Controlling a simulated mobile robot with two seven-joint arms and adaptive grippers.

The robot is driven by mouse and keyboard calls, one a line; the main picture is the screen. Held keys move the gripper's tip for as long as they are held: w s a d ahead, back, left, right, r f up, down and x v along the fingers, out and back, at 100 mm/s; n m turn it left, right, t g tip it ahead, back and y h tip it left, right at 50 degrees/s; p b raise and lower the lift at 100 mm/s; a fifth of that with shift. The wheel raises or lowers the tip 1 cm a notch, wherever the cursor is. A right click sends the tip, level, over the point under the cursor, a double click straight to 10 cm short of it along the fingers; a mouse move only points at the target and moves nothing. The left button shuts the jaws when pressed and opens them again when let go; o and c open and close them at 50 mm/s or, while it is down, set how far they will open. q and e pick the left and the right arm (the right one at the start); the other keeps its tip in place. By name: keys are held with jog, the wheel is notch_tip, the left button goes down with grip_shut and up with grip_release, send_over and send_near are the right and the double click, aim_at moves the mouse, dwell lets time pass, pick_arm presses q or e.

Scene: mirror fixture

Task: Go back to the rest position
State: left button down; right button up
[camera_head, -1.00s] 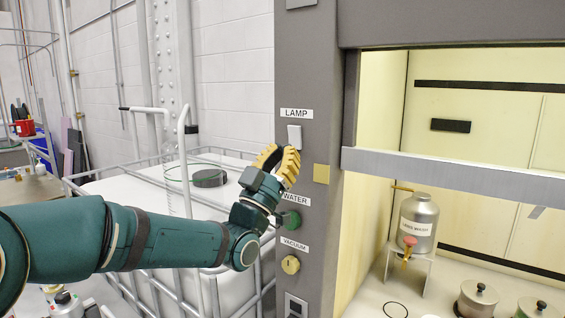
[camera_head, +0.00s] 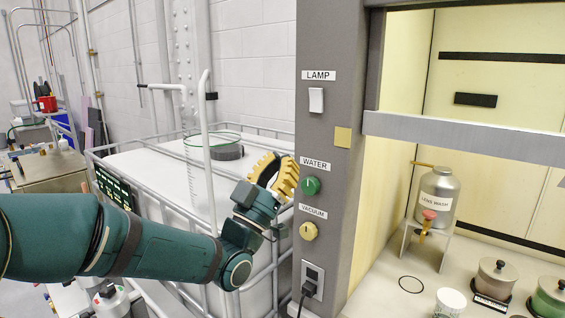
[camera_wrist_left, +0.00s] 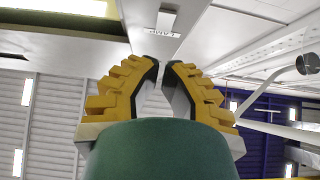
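My left gripper (camera_head: 276,176) is beside the grey control column, left of the green WATER knob (camera_head: 311,186) and below the level of the white LAMP switch (camera_head: 316,100). It holds nothing. In the left wrist view, its yellow ridged fingers (camera_wrist_left: 160,68) lean inward, with their dark tips almost together and a narrow gap between them. The LAMP switch also shows beyond the tips in that view (camera_wrist_left: 166,20), above its upside-down label. My right gripper is in neither current view.
A white tank (camera_head: 150,165) in a metal cage stands behind my left arm. The VACUUM knob (camera_head: 309,231) and a socket with a plug (camera_head: 312,278) sit low on the column. Right, the hood holds a lens wash canister (camera_head: 438,195) and lidded pots (camera_head: 497,278).

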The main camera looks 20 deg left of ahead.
pick_arm(q)
jog(key=w+d+f+n+g+y, duration=0.25)
jog(key=f+g, duration=0.35)
jog(key=f, duration=1.2)
jog(key=w+d+f+n+g+y, duration=0.1)
jog(key=f+n+g+y, duration=0.3)
jog(key=f, duration=1.3)
jog(key=s+d+f+g, duration=0.2)
jog(key=s+f+g, duration=0.4)
jog(key=s+f, duration=0.4)
jog(key=s+d+f+g+h, duration=0.1)
jog(key=s+d+f+g, duration=0.1)
jog(key=s+f+g, duration=0.5)
jog(key=s+f, duration=0.4)
jog(key=f, duration=0.2)
jog(key=shift+f+m, duration=0.3)
jog(key=shift+m, duration=0.05)
jog(key=shift+d, duration=0.1)
